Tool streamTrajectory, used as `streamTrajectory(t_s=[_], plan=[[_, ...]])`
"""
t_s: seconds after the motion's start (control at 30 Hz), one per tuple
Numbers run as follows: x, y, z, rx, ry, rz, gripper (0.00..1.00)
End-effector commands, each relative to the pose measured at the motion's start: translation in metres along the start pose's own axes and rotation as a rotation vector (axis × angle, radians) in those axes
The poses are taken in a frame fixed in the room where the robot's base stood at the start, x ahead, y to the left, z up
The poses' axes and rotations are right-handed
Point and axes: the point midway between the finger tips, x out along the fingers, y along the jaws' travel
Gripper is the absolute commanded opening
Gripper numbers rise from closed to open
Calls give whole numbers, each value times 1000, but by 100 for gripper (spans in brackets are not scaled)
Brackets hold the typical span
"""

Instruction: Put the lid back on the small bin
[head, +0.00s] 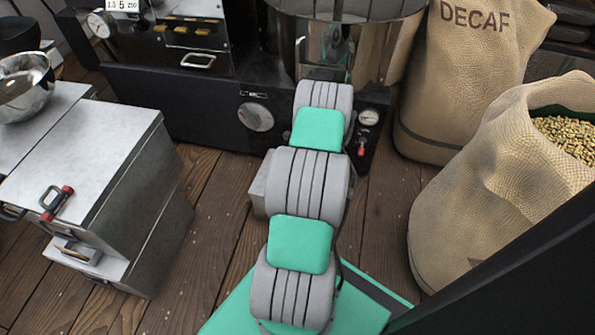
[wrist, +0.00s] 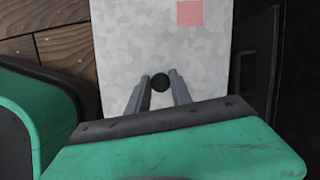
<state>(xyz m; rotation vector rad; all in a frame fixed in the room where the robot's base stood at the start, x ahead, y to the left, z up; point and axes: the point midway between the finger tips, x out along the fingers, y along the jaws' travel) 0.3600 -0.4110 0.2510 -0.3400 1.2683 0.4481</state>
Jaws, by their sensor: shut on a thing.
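In the wrist view, a pale grey mottled metal lid (wrist: 122,58) fills the middle, with a pink square patch near its top edge. My gripper (wrist: 160,83) is shut on the lid's small black round knob (wrist: 160,81), one finger on each side. In the head view my arm hides the gripper and most of what is beneath it. A grey metal edge (head: 257,190) shows low beside the arm, and I cannot tell whether it is the lid or the small bin. Whether the lid touches a bin is hidden.
A large metal box (head: 85,165) with a red-ended latch stands at left, a steel bowl (head: 25,88) behind it. The dark roasting machine (head: 180,105) is ahead. A DECAF sack (head: 465,75) and an open bean sack (head: 500,190) stand at right. Bare plank floor (head: 215,210) lies between.

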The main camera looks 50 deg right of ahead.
Motion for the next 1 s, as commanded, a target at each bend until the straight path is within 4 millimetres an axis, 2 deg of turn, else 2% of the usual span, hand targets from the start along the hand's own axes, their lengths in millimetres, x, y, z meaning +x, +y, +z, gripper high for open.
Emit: streamTrajectory(t_s=[0.27, 0.3, 0.6, 0.77, 1.0], plan=[[-1, -1, 0, 0, 0, -1, 0], [-1, -1, 0, 0, 0, -1, 27], [0, 0, 0, 0, 0, -1, 52], [0, 0, 0, 0, 0, 0, 52], [0, 0, 0, 0, 0, 0, 70]])
